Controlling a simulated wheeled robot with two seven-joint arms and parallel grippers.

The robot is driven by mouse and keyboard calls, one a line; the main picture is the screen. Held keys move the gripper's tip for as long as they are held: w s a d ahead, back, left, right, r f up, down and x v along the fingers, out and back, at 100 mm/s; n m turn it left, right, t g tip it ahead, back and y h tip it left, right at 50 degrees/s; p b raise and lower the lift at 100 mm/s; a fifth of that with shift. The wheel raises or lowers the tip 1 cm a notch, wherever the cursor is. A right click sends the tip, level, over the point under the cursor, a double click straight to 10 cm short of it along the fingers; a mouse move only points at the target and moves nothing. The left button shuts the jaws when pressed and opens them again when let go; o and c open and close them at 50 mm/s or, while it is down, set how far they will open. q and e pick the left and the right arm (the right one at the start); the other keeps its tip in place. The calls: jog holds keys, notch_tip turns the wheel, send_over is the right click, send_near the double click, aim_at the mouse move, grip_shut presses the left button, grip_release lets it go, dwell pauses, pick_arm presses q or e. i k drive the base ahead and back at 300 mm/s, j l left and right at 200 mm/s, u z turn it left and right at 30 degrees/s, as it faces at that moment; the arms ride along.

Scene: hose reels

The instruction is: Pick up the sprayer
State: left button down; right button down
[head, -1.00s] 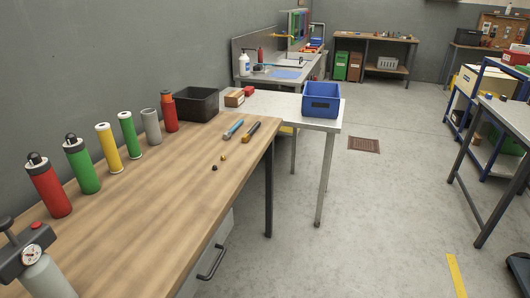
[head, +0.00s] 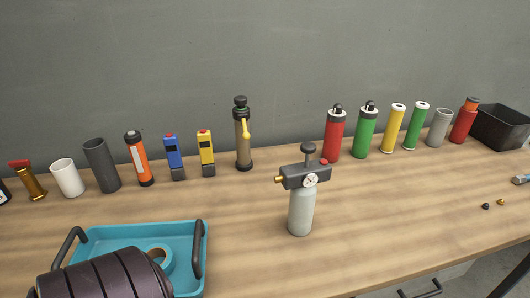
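The sprayer appears to be the grey bottle (head: 301,210) with a dark block head, a round white gauge, a brass nozzle pointing left, a red button and a black pump knob on top. It stands upright on the wooden workbench (head: 240,225), right of the picture's middle and towards the front. Nothing touches it. Neither of my grippers is in view.
A teal tray (head: 203,255) stands front left, with a tape roll (head: 158,257) and a dark ribbed rounded thing (head: 105,278) overlapping it. Bottles and tubes line the back, including a bronze bottle (head: 242,150) and red cylinder (head: 334,138). Bench around the sprayer is clear.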

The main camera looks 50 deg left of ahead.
aim_at(301, 181)
jog(key=u, duration=1.15)
jog(key=k+j+z, duration=0.35)
jog(key=j, duration=0.25)
